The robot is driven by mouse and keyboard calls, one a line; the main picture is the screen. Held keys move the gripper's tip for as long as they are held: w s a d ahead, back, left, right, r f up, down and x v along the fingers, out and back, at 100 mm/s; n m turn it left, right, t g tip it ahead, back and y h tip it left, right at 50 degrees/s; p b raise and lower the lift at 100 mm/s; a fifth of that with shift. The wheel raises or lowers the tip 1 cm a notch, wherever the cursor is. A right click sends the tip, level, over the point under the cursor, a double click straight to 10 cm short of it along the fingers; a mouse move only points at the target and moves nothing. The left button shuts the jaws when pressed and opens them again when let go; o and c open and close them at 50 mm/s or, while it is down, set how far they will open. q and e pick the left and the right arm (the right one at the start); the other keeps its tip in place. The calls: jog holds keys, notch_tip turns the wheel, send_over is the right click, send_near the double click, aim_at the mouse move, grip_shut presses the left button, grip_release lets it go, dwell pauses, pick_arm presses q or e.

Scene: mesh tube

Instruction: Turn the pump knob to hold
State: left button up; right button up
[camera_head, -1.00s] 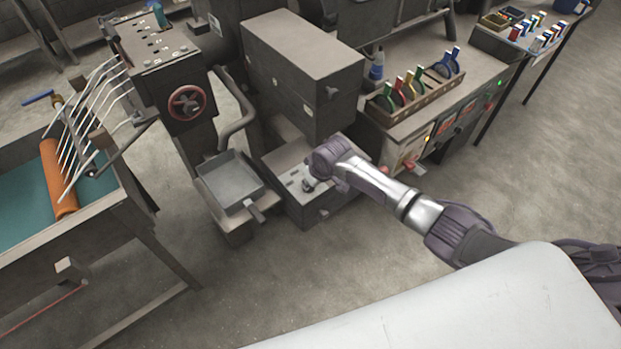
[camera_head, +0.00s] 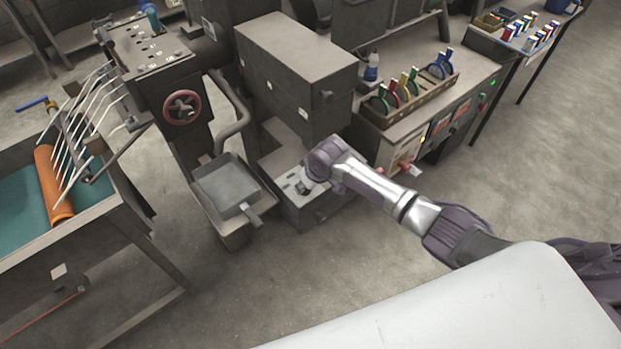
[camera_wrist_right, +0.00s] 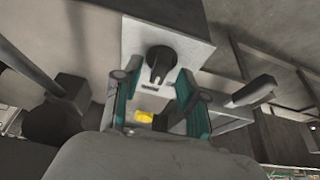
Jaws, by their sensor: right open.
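The pump knob (camera_wrist_right: 159,62) is a dark round knob with a raised bar, set on a pale panel (camera_wrist_right: 190,42) in the right wrist view. My right gripper (camera_wrist_right: 152,84) is open, its two teal-padded fingers on either side of the knob's lower part in the picture. I cannot tell whether the fingers touch it. In the head view my right gripper (camera_head: 306,184) is over the low box with the pale top (camera_head: 285,186), and the wrist hides most of the fingers and the knob. A small yellow part (camera_wrist_right: 143,116) shows between the fingers. My left gripper is out of view.
A large dark box (camera_head: 298,75) stands just behind the arm. A grey tray with a handle (camera_head: 226,188) is left of the low box. A bench with a rack of coloured-handled tools (camera_head: 408,95) is at right. The floor in front is clear.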

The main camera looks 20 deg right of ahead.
jog(key=v, duration=1.1)
jog(key=shift+r, duration=0.25)
jog(key=shift+f, duration=0.1)
jog(key=s+d+f+m+b, duration=0.15)
jog(key=s+f, duration=0.25)
jog(key=f, duration=0.7)
jog(key=s+d+f+h+b, duration=0.15)
jog(key=s+f, duration=0.25)
jog(key=f, duration=0.6)
jog(key=s+d+f+m+y+b, duration=0.1)
jog(key=s+d+f+b, duration=0.15)
jog(key=f, duration=0.85)
jog(key=s+f+g+b, duration=0.1)
jog(key=s+f, duration=0.5)
jog(key=s, duration=0.6)
jog(key=s+f+g+b, duration=0.1)
jog(key=s+f, duration=0.6)
jog(key=s, duration=0.5)
jog(key=s+a+f+g+h+b, duration=0.1)
jog(key=s+f+b, duration=0.1)
jog(key=s+f, duration=0.5)
jog(key=s+n, duration=0.1)
jog(key=s, duration=0.4)
